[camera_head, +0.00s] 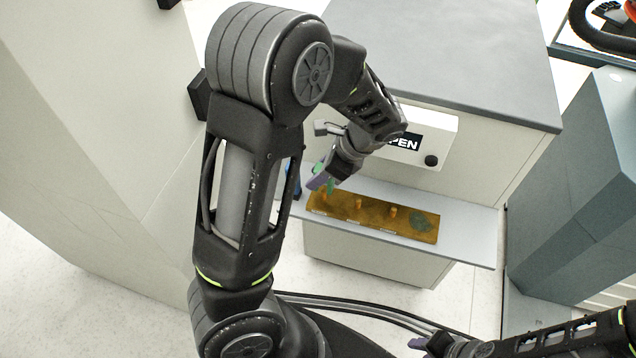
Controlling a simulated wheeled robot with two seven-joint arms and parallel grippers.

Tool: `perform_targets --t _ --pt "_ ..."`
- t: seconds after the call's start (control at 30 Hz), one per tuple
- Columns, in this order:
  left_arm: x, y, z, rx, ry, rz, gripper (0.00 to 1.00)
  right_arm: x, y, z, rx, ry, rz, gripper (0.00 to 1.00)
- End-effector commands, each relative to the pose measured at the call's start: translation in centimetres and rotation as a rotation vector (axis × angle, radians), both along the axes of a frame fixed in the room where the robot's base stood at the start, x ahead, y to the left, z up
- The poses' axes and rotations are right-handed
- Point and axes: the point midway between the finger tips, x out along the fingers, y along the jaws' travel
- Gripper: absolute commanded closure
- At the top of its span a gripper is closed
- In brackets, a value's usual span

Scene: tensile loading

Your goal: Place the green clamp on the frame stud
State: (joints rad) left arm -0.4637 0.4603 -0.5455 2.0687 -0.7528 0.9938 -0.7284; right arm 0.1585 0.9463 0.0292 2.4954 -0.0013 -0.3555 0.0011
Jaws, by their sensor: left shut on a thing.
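My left gripper (323,179) is shut on the green clamp (331,186), which shows as small green bits at the fingertips. The gripper points down over the left end of an orange-brown board (370,218) with several upright orange pegs. One peg (325,196) is right at the clamp; I cannot tell whether they touch. Other pegs stand at the middle (358,204) and further right (393,212). Which of these is the frame stud I cannot tell. My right gripper (418,343) is only partly seen at the bottom edge, dark and small.
The board lies on a light grey shelf (463,226) in front of a cabinet with a dark top (455,50). A white panel (440,135) with an "OPEN" label and black knob is behind the gripper. A grey-blue cabinet (585,190) stands at the right.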

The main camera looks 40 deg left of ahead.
Motion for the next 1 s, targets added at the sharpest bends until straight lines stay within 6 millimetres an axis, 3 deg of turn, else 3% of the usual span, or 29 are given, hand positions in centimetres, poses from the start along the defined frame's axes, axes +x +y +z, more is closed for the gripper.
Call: perform_targets --t 0.17,0.43,0.83,0.87,1.0 --pt "0.0 0.0 -0.3 0.000 0.002 0.000 1.00 0.0 0.0 0.0 0.000 0.000 0.000 0.64" --pt "0.0 0.0 -3.6 0.001 0.002 -0.001 1.00 0.0 0.0 -0.1 0.000 0.000 0.000 0.64" --pt "0.0 0.0 -4.2 0.000 0.000 0.000 1.00 0.0 0.0 -0.4 0.000 0.000 0.000 0.64" --pt "0.0 0.0 -4.2 0.000 0.000 0.000 0.70 0.0 0.0 -0.4 0.000 0.000 0.000 0.64" --pt "0.0 0.0 -4.1 0.000 0.000 0.000 0.59 0.0 0.0 -0.3 0.000 0.000 0.000 0.64"
